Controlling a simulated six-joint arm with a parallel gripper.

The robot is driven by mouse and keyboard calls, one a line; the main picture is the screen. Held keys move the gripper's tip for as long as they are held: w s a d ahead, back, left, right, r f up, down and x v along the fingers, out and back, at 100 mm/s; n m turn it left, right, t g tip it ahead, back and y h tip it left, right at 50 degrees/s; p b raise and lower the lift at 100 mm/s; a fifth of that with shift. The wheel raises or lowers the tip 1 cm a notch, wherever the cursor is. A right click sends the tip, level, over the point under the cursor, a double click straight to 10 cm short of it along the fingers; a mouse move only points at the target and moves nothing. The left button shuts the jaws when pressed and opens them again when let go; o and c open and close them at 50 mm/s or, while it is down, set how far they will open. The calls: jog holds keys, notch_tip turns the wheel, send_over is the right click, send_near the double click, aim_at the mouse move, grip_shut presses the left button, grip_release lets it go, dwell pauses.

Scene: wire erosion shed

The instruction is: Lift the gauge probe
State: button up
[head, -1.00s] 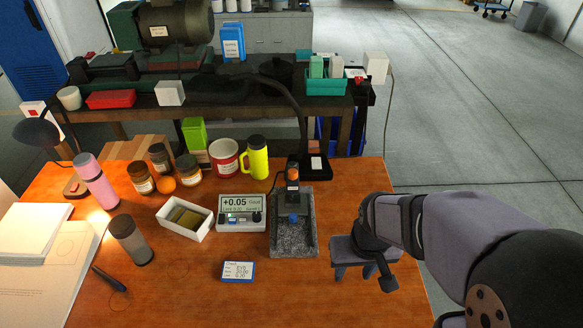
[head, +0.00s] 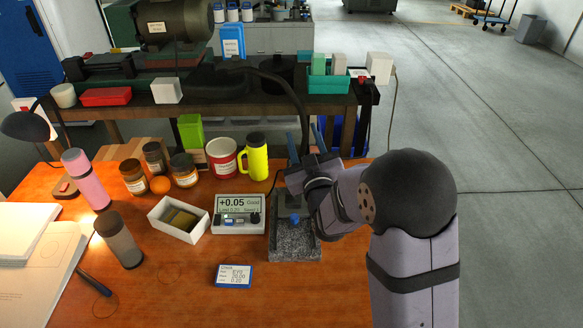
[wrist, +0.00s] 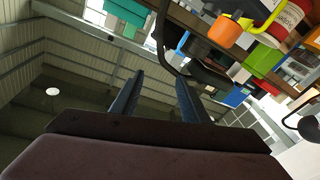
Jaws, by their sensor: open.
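The gauge stand has a speckled grey granite base (head: 294,247) on the orange-brown bench, with a blue knob (head: 295,220) low in its middle. The upper part of the stand, where the gauge probe would be, is hidden behind my gripper and wrist in the head view. My gripper (head: 304,134) is over the back of the stand, its two fingers apart and pointing away toward the rear bench. In the wrist view the gripper (wrist: 158,82) is open with nothing between its fingers, and I cannot make out the probe there.
Left of the stand are a gauge readout (head: 239,213) showing +0.05 and an open white box (head: 180,236). A blue-edged card (head: 234,276) lies in front.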

jog(key=s+a+f+m+g, duration=0.15)
jog(key=s+f+m, duration=0.3)
jog(key=f, duration=0.55)
jog(key=shift+n, duration=0.35)
jog(key=shift+w+a+r+p, duration=0.1)
jog(key=shift+w+a+p, duration=0.15)
jog(key=shift+w, duration=0.85)
jog(key=shift+w+a+r+p, duration=0.1)
jog(key=shift+w+a+p, duration=0.15)
jog(key=shift+w, duration=0.85)
jog(key=shift+w+a+r+p, duration=0.1)
jog(key=shift+w+a+p, duration=0.15)
jog(key=shift+w, duration=0.85)
